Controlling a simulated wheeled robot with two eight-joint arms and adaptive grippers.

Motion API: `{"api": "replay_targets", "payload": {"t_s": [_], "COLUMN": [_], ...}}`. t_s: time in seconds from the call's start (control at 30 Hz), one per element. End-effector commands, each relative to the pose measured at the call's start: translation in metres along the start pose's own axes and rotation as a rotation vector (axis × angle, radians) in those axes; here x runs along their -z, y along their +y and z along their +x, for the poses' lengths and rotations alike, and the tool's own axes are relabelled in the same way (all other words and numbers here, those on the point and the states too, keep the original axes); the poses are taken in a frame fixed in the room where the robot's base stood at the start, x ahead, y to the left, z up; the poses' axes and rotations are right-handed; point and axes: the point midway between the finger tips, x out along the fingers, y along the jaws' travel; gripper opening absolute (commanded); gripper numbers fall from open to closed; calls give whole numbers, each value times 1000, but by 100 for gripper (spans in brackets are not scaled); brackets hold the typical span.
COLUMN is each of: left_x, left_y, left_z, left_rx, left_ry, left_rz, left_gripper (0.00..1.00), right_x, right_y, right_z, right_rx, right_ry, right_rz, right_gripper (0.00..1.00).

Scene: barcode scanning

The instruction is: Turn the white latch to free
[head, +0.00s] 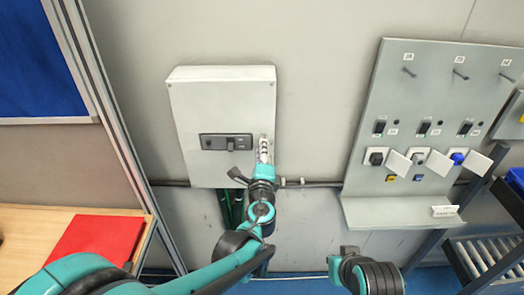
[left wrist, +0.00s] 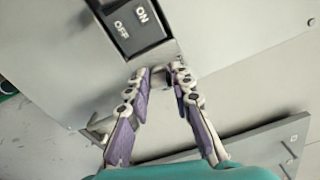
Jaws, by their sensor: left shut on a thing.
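A pale grey box (head: 222,90) is fixed to the wall and carries a dark switch panel (head: 226,142). The left wrist view shows a black rocker (left wrist: 140,24) marked ON and OFF in it. My left gripper (head: 264,145) is at the box's lower right, just right of the panel. In the left wrist view its fingers (left wrist: 161,72) are close together at the tips, just below the rocker. They are shut on a small pale piece, which I take for the white latch, mostly hidden by them. My right gripper (head: 348,254) is low in the head view, away from the box; its jaws do not show clearly.
A grey panel (head: 368,178) with pegs, switches and sockets hangs to the right, with a shelf along its foot. Cables run under the box. A wooden table (head: 20,222) with a red folder (head: 95,240) stands at left. A dark rack (head: 490,255) is at lower right.

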Motion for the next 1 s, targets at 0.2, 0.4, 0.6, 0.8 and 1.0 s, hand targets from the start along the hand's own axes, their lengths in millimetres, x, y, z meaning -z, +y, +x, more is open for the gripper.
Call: {"api": "replay_targets", "payload": {"t_s": [0.2,0.4,0.6,0.8,1.0], "left_x": [0,0,0,0,0], "left_y": [1,2,2,2,2], "left_z": [0,0,0,0,0], "left_rx": [0,0,0,-1,-1], "left_ry": [0,-1,-1,-1,-1], "left_rz": [-144,-228,-269,-277,-277], "left_gripper": [0,0,0,0,0], "right_x": [-1,-1,-1,-1,-1], "right_y": [0,0,0,0,0], "right_z": [1,2,2,2,2], "right_rx": [0,0,0,0,0], "right_ry": [0,0,0,0,0], "right_rz": [0,0,0,0,0], "right_gripper": [0,0,0,0,0]}}
